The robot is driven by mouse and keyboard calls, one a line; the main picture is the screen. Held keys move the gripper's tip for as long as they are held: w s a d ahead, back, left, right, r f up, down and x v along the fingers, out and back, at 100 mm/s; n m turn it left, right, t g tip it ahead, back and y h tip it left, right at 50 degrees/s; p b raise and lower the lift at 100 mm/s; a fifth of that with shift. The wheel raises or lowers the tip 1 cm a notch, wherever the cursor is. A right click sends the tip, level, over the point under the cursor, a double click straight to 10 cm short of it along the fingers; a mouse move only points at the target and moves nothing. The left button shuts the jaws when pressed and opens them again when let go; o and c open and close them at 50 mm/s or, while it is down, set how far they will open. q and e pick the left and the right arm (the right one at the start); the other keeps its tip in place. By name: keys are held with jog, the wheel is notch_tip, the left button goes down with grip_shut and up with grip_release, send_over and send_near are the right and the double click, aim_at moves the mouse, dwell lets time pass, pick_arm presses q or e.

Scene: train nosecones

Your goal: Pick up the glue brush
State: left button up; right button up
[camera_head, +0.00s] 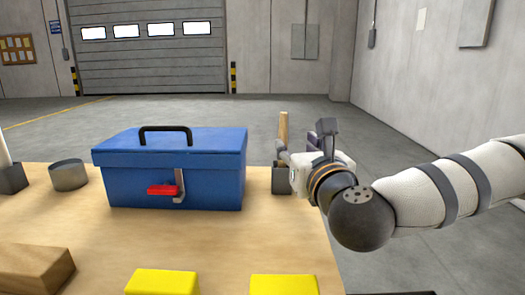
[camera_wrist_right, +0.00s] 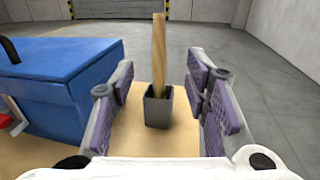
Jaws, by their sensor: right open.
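The glue brush (camera_head: 283,128) stands with its wooden handle up, close to upright, in a small dark grey holder (camera_head: 281,182) on the table, right of the blue toolbox. In the right wrist view the brush handle (camera_wrist_right: 159,55) rises from the square holder (camera_wrist_right: 158,107), between and beyond my open fingers. My right gripper (camera_wrist_right: 160,105) is open and empty, its purple-padded fingers on either side of the line to the brush. In the head view the right gripper (camera_head: 300,150) is at the holder's right and partly covers it. The brush's lower end is hidden in the holder. My left gripper is not seen.
A blue toolbox (camera_head: 215,188) with a black handle and red latch stands left of the holder. A grey metal cup (camera_head: 68,176) is further left. Yellow blocks (camera_head: 162,283) and a wooden block (camera_head: 35,270) lie at the front. The table's middle (camera_head: 200,235) is clear.

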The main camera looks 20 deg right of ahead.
aim_at(284, 135)
jog(key=x, duration=1.1)
jog(key=shift+f, duration=0.25)
grip_shut()
